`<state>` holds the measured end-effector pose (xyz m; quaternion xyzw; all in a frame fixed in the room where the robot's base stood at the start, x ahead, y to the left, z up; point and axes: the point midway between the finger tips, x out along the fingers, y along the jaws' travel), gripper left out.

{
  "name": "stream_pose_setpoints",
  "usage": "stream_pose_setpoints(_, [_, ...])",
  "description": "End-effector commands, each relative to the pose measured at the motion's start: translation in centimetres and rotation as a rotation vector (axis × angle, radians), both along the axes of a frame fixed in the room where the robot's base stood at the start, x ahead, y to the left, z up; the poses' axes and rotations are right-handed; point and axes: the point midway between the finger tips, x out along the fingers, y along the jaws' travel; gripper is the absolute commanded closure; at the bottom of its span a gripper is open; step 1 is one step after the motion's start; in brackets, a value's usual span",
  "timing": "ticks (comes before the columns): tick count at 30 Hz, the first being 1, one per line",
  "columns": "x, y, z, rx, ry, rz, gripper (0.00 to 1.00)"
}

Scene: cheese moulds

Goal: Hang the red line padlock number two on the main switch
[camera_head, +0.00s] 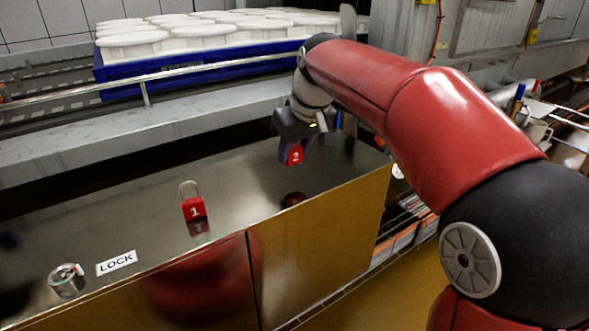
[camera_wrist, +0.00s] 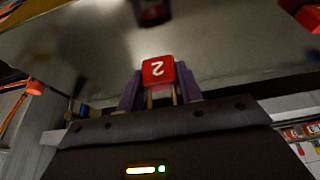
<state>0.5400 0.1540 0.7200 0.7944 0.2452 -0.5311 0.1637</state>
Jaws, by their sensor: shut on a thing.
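The red padlock number two (camera_head: 295,155) is held in my gripper (camera_head: 292,150), above the right part of the steel counter. In the wrist view the padlock (camera_wrist: 158,70) sits between the two fingers of my gripper (camera_wrist: 160,92), its white "2" upside down in the picture. Its shackle shows only in part between the fingers. The padlock is clear of the counter, with a dark red reflection below it. A second red padlock, number one (camera_head: 193,207), stands upright on the counter with its shackle up. I cannot make out the main switch in either view.
The steel counter (camera_head: 240,190) is mostly bare. A "LOCK" label (camera_head: 116,263) and a small metal can (camera_head: 66,280) are at its left front. A blue tray (camera_head: 200,62) of white moulds stands behind a rail (camera_head: 220,68). Shelves with clutter are at the right.

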Motion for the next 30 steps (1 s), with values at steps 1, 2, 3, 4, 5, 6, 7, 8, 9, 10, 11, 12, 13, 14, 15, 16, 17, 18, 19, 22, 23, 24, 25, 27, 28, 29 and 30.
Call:
stream_pose_setpoints(1, [0.0, 0.0, -0.6, 0.0, 0.0, 0.0, 0.88])
stream_pose_setpoints(2, [0.0, 0.0, -1.0, 0.0, 0.0, 0.0, 0.88])
stream_pose_setpoints(3, [-0.1, 0.0, -1.7, 0.0, 0.002, 0.0, 0.88])
stream_pose_setpoints(4, [-0.1, 0.0, -2.1, 0.0, 0.002, 0.0, 0.88])
stream_pose_setpoints(5, [0.0, 0.0, -2.5, 0.0, 0.002, 0.0, 0.88])
stream_pose_setpoints(6, [-0.1, 0.0, -3.0, 0.0, 0.002, 0.0, 0.88])
stream_pose_setpoints(7, [0.0, 0.0, -3.3, 0.0, 0.001, 0.0, 0.88])
stream_pose_setpoints(8, [0.0, 0.0, -3.5, 0.0, 0.0, 0.0, 0.88])
stream_pose_setpoints(9, [0.0, 0.0, -3.7, 0.0, 0.0, 0.001, 0.88])
stream_pose_setpoints(10, [0.0, 0.0, -3.8, 0.0, 0.0, 0.001, 0.88])
stream_pose_setpoints(11, [0.0, 0.0, -3.8, 0.0, -0.001, 0.001, 0.88])
stream_pose_setpoints(12, [0.0, 0.0, -3.8, 0.0, -0.001, 0.001, 0.88])
stream_pose_setpoints(13, [0.0, 0.0, -3.8, 0.0, -0.001, 0.001, 0.88])
stream_pose_setpoints(14, [0.0, 0.0, -3.8, 0.0, -0.001, 0.001, 0.88])
stream_pose_setpoints(15, [0.0, 0.0, -3.8, 0.0, -0.001, 0.001, 0.88])
stream_pose_setpoints(16, [0.0, 0.0, -3.8, 0.0, -0.001, 0.001, 0.88])
stream_pose_setpoints(17, [0.0, 0.0, -3.8, 0.0, -0.001, 0.001, 0.88])
stream_pose_setpoints(18, [0.0, 0.0, -3.9, 0.0, -0.001, 0.001, 0.88])
stream_pose_setpoints(19, [0.0, 0.0, -4.0, 0.0, -0.001, 0.001, 0.88])
stream_pose_setpoints(22, [0.0, 0.0, -4.4, 0.0, -0.001, 0.001, 0.88])
stream_pose_setpoints(23, [0.0, 0.0, -4.2, 0.0, -0.001, 0.001, 0.6])
stream_pose_setpoints(24, [0.0, 0.0, -4.2, 0.0, 0.0, 0.001, 0.55])
stream_pose_setpoints(25, [0.0, 0.0, -4.2, 0.0, 0.0, 0.001, 0.51])
stream_pose_setpoints(27, [0.0, 0.0, -4.2, 0.0, 0.0, 0.001, 0.42])
stream_pose_setpoints(28, [0.0, 0.0, -4.2, 0.0, 0.0, 0.001, 0.42])
stream_pose_setpoints(29, [0.0, 0.0, -4.2, 0.0, 0.0, 0.001, 0.42])
stream_pose_setpoints(30, [0.0, 0.0, -4.2, 0.0, 0.0, 0.001, 0.42])
